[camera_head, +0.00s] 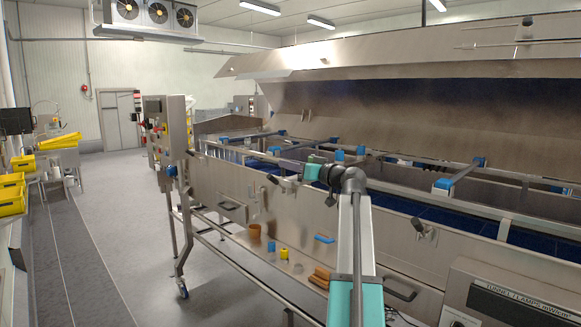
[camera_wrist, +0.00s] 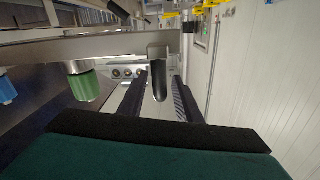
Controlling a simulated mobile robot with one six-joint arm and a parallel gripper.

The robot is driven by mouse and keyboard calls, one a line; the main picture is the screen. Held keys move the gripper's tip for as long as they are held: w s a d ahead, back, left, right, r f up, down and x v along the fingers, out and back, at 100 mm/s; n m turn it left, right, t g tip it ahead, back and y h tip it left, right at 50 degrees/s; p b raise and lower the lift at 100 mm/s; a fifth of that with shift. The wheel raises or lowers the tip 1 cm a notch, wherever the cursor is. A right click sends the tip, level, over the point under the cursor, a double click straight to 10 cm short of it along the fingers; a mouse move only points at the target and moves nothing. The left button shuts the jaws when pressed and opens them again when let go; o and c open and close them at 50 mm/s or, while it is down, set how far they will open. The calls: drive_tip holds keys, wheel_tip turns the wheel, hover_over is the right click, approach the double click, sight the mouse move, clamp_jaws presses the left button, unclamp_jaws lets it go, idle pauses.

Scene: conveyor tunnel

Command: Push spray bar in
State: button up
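In the wrist view a grey metal bar (camera_wrist: 95,47), which looks like the spray bar, crosses the upper left. A green nozzle (camera_wrist: 85,85) and a blue nozzle (camera_wrist: 7,90) hang under it. In the head view my gripper (camera_head: 283,181) is small, at the tunnel's near side, left of my teal wrist; the bar's end there is hard to make out.
The steel tunnel wall (camera_head: 340,235) runs along the near side. Other blue-ended bars (camera_head: 460,172) cross the tunnel. An orange cup (camera_head: 255,231), a yellow piece (camera_head: 284,254) and brown pieces (camera_head: 320,277) sit on a lower ledge. The grey floor (camera_head: 135,215) at left is clear.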

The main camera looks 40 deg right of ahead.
drive_tip(key=shift+w+f, duration=0.1)
drive_tip(key=shift+s, duration=0.5)
drive_tip(key=s+b, duration=0.3)
drive_tip(key=s, duration=1)
drive_tip(key=shift+b, duration=0.3)
drive_tip(key=shift+w+a, duration=0.1)
drive_tip(key=shift+w, duration=0.05)
